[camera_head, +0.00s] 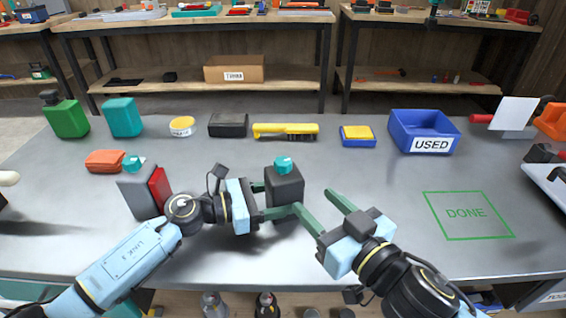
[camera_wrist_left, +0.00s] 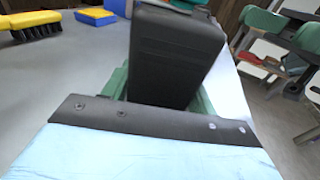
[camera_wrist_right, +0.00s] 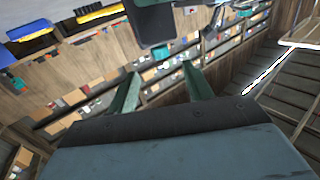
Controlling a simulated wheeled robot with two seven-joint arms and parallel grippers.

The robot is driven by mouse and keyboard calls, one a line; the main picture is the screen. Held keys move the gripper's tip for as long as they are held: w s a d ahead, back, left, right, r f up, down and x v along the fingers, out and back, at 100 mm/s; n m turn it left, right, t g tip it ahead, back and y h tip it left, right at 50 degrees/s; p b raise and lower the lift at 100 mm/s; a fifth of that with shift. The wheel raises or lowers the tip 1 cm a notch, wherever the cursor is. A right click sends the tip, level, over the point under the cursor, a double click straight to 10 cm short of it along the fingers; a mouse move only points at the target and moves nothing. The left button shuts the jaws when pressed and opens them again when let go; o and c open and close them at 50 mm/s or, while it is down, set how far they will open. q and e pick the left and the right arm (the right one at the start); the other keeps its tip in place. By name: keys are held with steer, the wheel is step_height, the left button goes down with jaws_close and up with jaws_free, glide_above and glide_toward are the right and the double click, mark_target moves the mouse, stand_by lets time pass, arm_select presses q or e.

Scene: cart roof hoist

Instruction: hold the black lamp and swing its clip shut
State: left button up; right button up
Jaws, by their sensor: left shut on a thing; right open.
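The black lamp (camera_head: 286,187) is a dark box with a teal knob on top, at the middle of the grey table. It also shows close up in the left wrist view (camera_wrist_left: 175,50). My left gripper (camera_head: 280,199) is shut on its body from the left. My right gripper (camera_head: 312,198) is open and empty, just right of the lamp, fingers pointing toward it. In the right wrist view the lamp (camera_wrist_right: 155,22) is at the top, beyond the open fingers. I cannot make out the clip or how far it stands open.
A grey and red block (camera_head: 140,192) stands left of my left gripper. A yellow brush (camera_head: 286,130), a black box (camera_head: 228,125), a sponge (camera_head: 357,136) and a blue USED bin (camera_head: 424,132) line the back. The green DONE outline (camera_head: 466,214) at right is empty.

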mark_target(287, 169)
steer(key=x, duration=0.8)
steer(key=r+x, duration=0.1)
steer(key=x, duration=0.3)
steer(key=shift+w, duration=0.15)
steer(key=shift+d, duration=0.1)
steer(key=c, duration=1)
steer(key=shift+o, duration=0.2)
steer(key=shift+t, duration=0.3)
